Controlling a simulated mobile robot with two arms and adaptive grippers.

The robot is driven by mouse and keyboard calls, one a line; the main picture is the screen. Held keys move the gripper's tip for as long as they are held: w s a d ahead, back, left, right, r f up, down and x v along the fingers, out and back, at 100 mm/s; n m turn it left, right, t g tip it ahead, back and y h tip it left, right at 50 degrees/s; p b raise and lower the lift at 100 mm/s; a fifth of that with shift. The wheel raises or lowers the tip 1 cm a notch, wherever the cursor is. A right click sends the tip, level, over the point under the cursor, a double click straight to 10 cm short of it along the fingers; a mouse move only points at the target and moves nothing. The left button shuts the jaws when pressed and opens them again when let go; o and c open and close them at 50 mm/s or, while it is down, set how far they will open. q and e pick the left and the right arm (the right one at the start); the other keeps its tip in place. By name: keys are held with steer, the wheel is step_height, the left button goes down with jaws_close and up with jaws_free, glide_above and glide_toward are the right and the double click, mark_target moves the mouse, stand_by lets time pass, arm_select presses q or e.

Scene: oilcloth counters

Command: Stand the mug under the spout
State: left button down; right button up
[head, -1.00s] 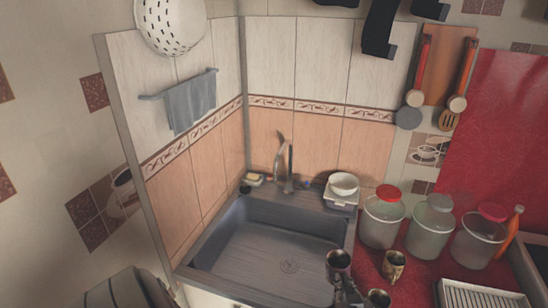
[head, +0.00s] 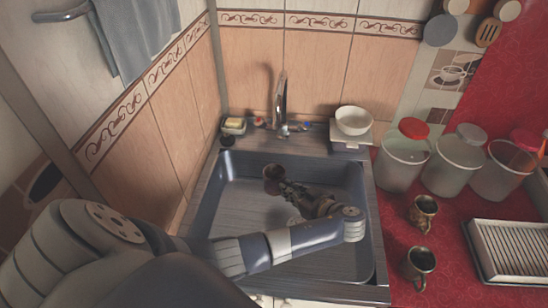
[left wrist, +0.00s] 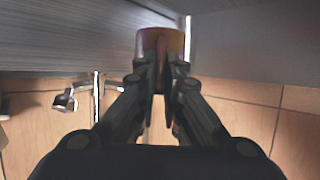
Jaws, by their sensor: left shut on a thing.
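A dark brownish mug (head: 271,172) is held over the sink basin (head: 230,205), its opening facing up. My left gripper (head: 283,186) reaches in from the left and is shut on this mug. In the left wrist view the mug (left wrist: 160,42) sits between the fingertips (left wrist: 160,65). The metal tap with its spout (head: 281,97) stands behind the basin, a little beyond the mug in the head view. The tap also shows at the left of the wrist view (left wrist: 66,101). I cannot tell whether the mug touches the basin floor. My right gripper is not in view.
Two other mugs (head: 425,212) (head: 419,264) stand on the red counter right of the sink. Lidded jars (head: 403,160), a white bowl (head: 353,120) and a dish rack (head: 513,245) are nearby. A tiled wall (head: 177,150) closes off the left.

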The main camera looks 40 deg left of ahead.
arm_select(q)
steer(key=f, duration=0.7)
steer(key=shift+d+f, duration=0.3)
steer(key=shift+f, duration=0.45)
steer(key=shift+b, duration=0.3)
steer(key=shift+f+b, duration=0.6)
steer(key=shift+b, duration=0.1)
steer(key=c, duration=1.8)
jaws_free()
steer(key=shift+o, duration=0.5)
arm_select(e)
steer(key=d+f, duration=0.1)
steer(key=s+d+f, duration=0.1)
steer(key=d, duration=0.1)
